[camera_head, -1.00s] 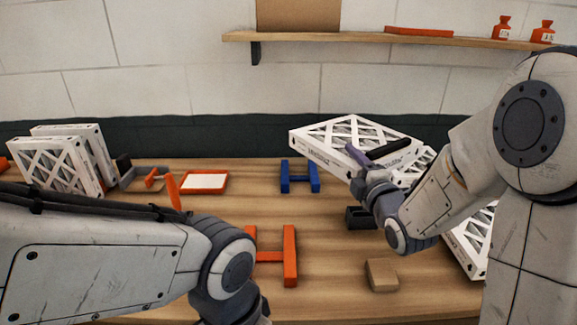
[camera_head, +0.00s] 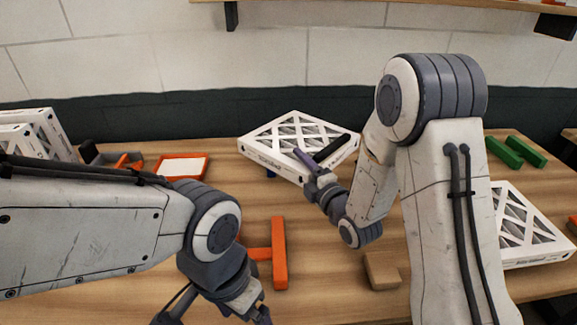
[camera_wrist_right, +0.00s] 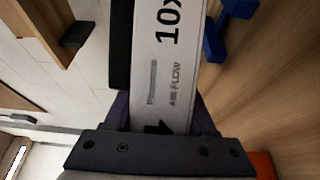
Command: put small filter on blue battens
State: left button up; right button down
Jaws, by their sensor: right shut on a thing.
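A white boxed filter (camera_head: 277,133) with a lattice face is held in my right gripper (camera_head: 318,156), whose fingers are shut on its near right part. The filter looks roughly level. In the right wrist view its printed edge (camera_wrist_right: 168,70) lies between the fingers. The blue battens (camera_head: 270,173) are almost wholly hidden under the filter in the head view; in the right wrist view they show beside it (camera_wrist_right: 214,42). Whether the filter touches them I cannot tell. My left gripper (camera_head: 240,303) is low at the bottom edge, partly cut off, its jaws unclear.
Orange battens (camera_head: 279,255) lie nearer me, with a small cardboard block (camera_head: 382,271) to their right. Another filter (camera_head: 520,228) lies at the right, with green battens (camera_head: 515,151) behind it. Upright filters (camera_head: 42,132) and an orange tray (camera_head: 181,165) are at the left.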

jog(key=w+a+f, duration=0.1)
jog(key=w+f, duration=0.1)
jog(key=f, duration=0.1)
jog(key=w+a+f+p, duration=0.1)
jog(key=w+f, duration=0.1)
jog(key=w, duration=0.1)
jog(key=w+f+p, duration=0.1)
jog(key=w+f, duration=0.2)
jog(key=shift+a+f, duration=0.35)
jog(key=shift+a, duration=0.05)
jog(key=shift+f, duration=0.15)
jog(key=shift+s+f, duration=0.1)
jog(key=shift+f, duration=0.05)
jog(key=shift+c, duration=1.1)
grip_release()
